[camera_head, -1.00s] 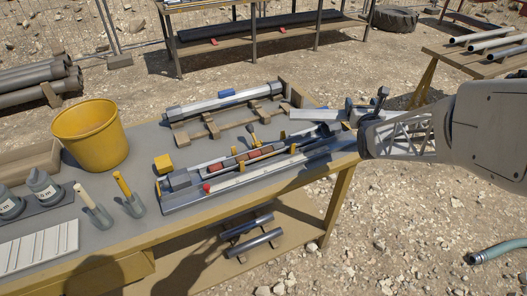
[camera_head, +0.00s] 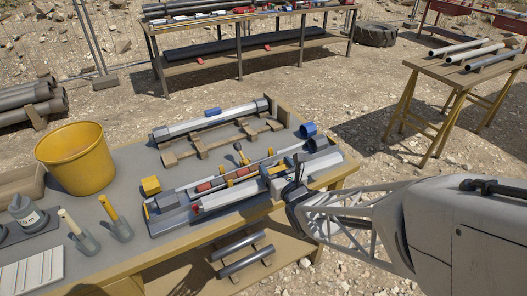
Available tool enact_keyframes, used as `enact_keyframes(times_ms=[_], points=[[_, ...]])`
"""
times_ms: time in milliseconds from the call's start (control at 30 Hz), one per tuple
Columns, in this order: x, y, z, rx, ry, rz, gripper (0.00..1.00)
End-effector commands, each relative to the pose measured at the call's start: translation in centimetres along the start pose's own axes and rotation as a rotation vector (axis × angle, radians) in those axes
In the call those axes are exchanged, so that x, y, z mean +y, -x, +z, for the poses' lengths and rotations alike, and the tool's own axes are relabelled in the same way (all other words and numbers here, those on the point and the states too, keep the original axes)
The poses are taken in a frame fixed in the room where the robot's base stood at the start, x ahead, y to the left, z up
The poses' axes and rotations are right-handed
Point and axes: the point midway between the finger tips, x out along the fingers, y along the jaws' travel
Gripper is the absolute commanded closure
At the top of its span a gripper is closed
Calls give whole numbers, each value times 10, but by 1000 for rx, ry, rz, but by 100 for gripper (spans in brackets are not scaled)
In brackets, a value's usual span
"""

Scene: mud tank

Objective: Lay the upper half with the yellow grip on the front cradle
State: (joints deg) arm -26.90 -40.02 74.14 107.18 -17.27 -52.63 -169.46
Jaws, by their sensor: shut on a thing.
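My gripper (camera_head: 276,177) is shut over the near row of the barrel fixture on the bench. A yellow bit shows at its jaws, and the arm hides much of the hold. The long grey half-barrel (camera_head: 318,166) runs under the gripper; I cannot tell whether it is lifted. The front cradle (camera_head: 199,149), a row of wooden blocks, is bare behind the fixture. Behind it, another grey half (camera_head: 180,128) with a blue grip (camera_head: 212,112) lies on the back supports. An open barrel with red-brown cores (camera_head: 210,184) lies between the front cradle and my gripper.
A thin upright lever (camera_head: 239,152) stands between the fixture and the front cradle. Blue-ended parts (camera_head: 308,130) stand at the bench's right end.

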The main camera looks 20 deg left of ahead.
Motion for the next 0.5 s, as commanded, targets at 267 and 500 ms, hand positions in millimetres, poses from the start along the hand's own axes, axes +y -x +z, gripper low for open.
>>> enact_keyframes(times_ms=[267, 500], points=[[39, 18, -10, -1, -2, 67, 65], [45, 21, -12, -1, -3, 79, 65]])
